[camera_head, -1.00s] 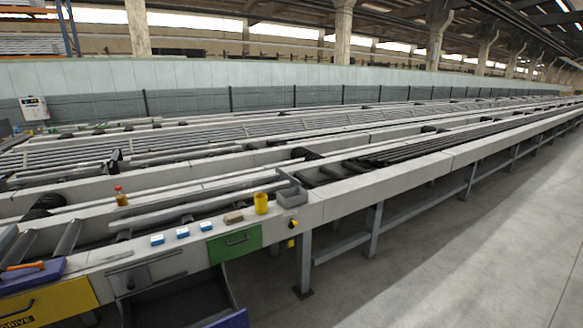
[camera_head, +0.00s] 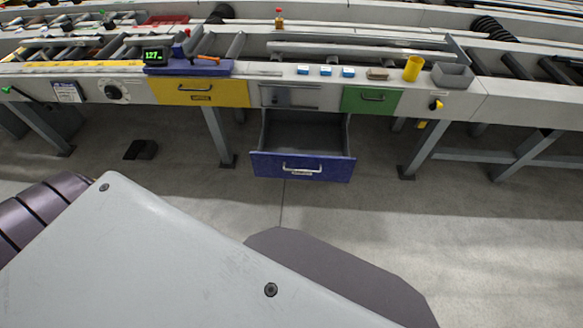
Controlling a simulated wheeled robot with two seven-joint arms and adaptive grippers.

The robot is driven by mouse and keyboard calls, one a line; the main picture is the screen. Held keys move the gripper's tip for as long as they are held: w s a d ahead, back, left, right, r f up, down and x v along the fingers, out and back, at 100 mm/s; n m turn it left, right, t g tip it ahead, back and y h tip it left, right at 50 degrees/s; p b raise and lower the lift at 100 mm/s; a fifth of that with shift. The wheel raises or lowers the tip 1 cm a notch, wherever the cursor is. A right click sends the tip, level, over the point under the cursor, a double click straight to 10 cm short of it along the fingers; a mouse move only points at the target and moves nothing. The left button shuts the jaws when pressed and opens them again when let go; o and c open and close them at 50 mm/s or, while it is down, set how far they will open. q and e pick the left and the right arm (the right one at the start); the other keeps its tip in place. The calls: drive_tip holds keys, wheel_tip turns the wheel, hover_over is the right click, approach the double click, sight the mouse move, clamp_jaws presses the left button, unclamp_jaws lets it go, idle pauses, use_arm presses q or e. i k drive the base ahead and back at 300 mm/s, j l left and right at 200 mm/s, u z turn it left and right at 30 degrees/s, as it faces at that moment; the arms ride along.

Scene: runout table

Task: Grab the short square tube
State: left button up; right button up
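Grey metal bars lie on the runout table (camera_head: 455,88), right of centre. One pale straight bar (camera_head: 360,51) lies across the rollers behind the front ledge, and a longer one (camera_head: 365,38) lies behind it. I cannot tell at this size which is the short square tube, or whether their sections are square. A small thin grey strip (camera_head: 268,73) is on the front ledge. Neither of my grippers shows. A large grey part of my own body fills the lower left.
An open blue drawer (camera_head: 302,167) juts out below the ledge. Yellow (camera_head: 215,93) and green (camera_head: 357,102) drawers are shut. On the ledge stand blue-and-white blocks (camera_head: 325,71), a brown block (camera_head: 377,74), a yellow cup (camera_head: 413,68) and a grey bin (camera_head: 453,70).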

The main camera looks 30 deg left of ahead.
sight(162, 40)
drive_tip(key=u, duration=0.7)
